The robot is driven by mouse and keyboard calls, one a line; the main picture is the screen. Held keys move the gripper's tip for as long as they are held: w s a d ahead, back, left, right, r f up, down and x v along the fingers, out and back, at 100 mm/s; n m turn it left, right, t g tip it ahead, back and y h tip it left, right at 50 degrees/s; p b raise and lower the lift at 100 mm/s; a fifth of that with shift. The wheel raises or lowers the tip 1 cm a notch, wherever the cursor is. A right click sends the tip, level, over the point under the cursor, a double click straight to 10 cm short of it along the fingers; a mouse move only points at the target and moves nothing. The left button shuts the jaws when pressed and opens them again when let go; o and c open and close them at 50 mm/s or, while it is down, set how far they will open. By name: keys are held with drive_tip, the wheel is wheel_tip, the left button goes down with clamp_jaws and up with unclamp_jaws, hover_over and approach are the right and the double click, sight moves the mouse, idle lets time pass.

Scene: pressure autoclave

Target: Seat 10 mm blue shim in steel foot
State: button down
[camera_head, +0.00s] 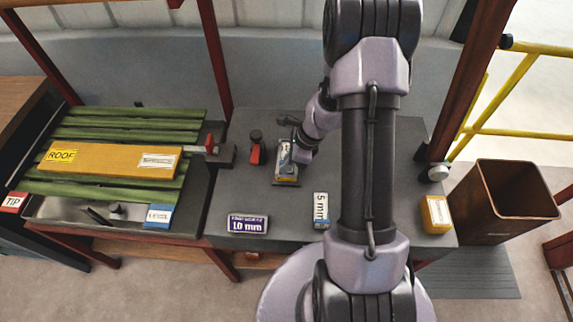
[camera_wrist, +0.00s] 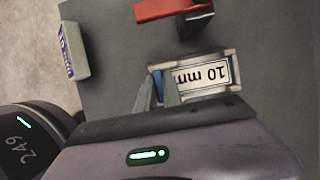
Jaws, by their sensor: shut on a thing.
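The 10 mm blue shim (camera_wrist: 202,76) shows a white "10 mm" label and a blue end in the wrist view. It lies within the pale rim of the steel foot (camera_wrist: 234,64); I cannot tell whether it rests on the bottom. My gripper (camera_wrist: 160,92) is shut on the shim at its blue end. In the head view my gripper (camera_head: 297,151) reaches down to the steel foot (camera_head: 286,183) on the grey table. My wrist partly hides the shim there.
A red-handled clamp (camera_head: 256,151) stands left of the foot. A brown bin (camera_head: 510,205) stands at right.

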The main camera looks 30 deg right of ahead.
drive_tip(key=shift+f, duration=0.2)
drive_tip(key=c, duration=1.5)
unclamp_jaws()
drive_tip(key=shift+r, duration=0.1)
drive_tip(key=shift+r, duration=0.1)
